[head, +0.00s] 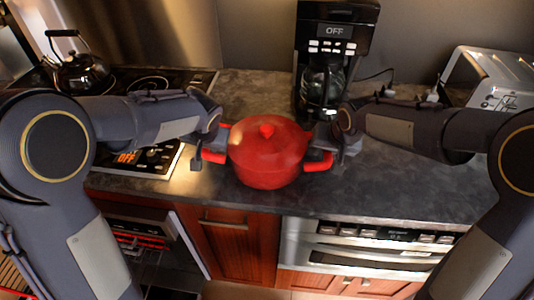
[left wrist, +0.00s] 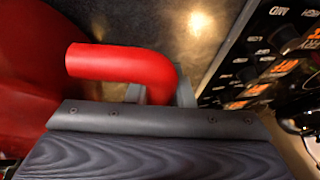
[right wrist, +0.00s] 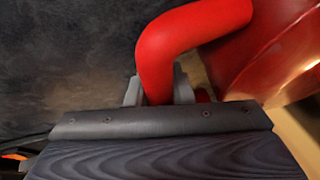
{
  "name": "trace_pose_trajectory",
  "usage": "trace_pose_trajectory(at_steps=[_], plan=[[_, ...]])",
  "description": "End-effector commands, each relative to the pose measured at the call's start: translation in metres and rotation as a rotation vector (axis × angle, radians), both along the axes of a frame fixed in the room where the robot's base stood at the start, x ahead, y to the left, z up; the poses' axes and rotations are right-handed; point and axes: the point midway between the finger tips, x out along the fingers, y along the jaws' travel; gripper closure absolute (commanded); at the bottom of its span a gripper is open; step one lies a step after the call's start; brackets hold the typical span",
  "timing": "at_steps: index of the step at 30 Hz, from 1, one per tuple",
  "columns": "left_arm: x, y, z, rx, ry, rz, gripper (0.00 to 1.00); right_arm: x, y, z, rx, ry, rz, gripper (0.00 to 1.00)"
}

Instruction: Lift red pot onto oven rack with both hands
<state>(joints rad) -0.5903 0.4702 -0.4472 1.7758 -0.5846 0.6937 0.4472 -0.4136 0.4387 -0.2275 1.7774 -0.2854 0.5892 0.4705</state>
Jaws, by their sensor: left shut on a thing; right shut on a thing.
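A red pot (head: 265,160) with a red lid and knob is at the front edge of the dark countertop, upright. I cannot tell whether its base touches the counter. My left gripper (head: 208,150) is shut on the pot's left handle, which fills the left wrist view (left wrist: 125,65). My right gripper (head: 332,148) is shut on the right handle (head: 318,161), also seen in the right wrist view (right wrist: 180,45). The oven below left is open, with a rack (head: 140,238) of red-looking bars inside. The fingertips are partly hidden behind the handles.
A coffee maker (head: 335,60) stands behind the pot. A kettle (head: 80,72) sits on the stove (head: 145,82) at left, and a toaster (head: 490,80) stands at right. Below the counter are a wooden cabinet (head: 232,250) and a microwave drawer (head: 365,255). Counter right of the pot is clear.

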Motion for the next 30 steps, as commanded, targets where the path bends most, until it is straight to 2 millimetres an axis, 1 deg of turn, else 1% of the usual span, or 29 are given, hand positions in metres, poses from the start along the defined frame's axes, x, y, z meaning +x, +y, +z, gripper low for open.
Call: trace_pose_trajectory(at_steps=[13, 14, 20, 26, 30], plan=[[0.000, 0.000, 0.001, 0.000, -0.002, 0.000, 1.00, 0.000, 0.000, 0.001, 0.000, -0.001, 0.000, 1.00], [0.002, -0.001, 0.004, -0.003, -0.009, -0.002, 1.00, 0.002, 0.001, 0.004, 0.004, -0.009, 0.000, 1.00], [0.002, -0.001, 0.007, -0.003, -0.009, -0.002, 1.00, 0.002, 0.001, 0.007, 0.004, -0.009, 0.000, 1.00], [0.002, -0.001, 0.019, -0.003, -0.009, -0.002, 1.00, 0.002, 0.001, 0.019, 0.003, -0.008, 0.000, 1.00], [0.002, -0.001, 0.031, -0.003, -0.009, -0.002, 1.00, 0.002, 0.001, 0.031, 0.003, -0.008, 0.000, 1.00]])
